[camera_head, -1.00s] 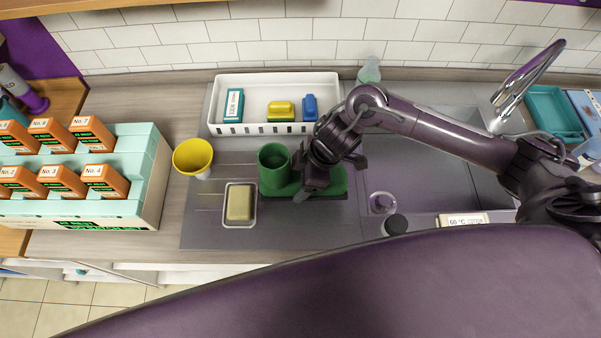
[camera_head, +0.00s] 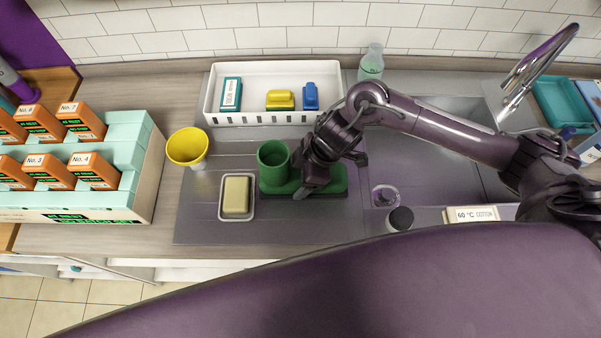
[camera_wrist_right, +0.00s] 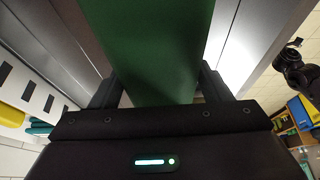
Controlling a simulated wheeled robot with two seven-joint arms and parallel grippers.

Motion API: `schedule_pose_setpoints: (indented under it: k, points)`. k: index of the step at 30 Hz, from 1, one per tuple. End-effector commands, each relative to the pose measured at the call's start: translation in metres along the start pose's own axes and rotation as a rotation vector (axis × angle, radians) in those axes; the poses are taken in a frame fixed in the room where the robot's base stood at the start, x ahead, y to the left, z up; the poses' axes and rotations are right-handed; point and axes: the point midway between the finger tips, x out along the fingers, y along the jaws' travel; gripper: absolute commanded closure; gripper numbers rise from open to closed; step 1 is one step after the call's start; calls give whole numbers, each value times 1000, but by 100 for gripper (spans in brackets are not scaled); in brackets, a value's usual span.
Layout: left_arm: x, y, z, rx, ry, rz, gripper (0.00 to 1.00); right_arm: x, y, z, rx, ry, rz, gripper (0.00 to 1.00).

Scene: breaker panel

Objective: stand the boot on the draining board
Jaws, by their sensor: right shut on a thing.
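The green boot (camera_head: 274,166) is upright on or just over the grey draining board (camera_head: 210,225). Its round shaft opens upward at the left, and its foot with a dark sole points right. My right gripper (camera_head: 313,188) reaches down over the foot, just right of the shaft, and is shut on the boot. In the right wrist view green boot surface (camera_wrist_right: 155,50) fills the space between the two fingers. The gripper hides the middle of the foot. I cannot tell whether the sole touches the board. My left gripper is not in view.
A soap dish (camera_head: 236,216) lies left of the boot, with a yellow cup (camera_head: 188,147) behind it. A white tray (camera_head: 270,118) with small items stands at the back. The sink (camera_head: 435,165) is right. A dark-capped thing (camera_head: 400,219) sits at front right.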

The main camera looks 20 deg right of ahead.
Motion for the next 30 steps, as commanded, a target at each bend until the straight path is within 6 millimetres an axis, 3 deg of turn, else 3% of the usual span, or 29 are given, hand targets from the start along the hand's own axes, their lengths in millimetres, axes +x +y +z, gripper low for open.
schedule_pose_setpoints:
  k: [14, 15, 21, 30]
  points:
    - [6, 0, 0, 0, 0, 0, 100, 9, 0, 3, 0, 2, 1, 76]
    - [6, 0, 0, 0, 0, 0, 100, 9, 0, 3, 0, 2, 1, 28]
    - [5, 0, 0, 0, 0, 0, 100, 8, 0, 3, 0, 2, 0, 4]
    - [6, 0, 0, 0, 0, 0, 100, 7, 0, 4, 0, -1, 0, 4]
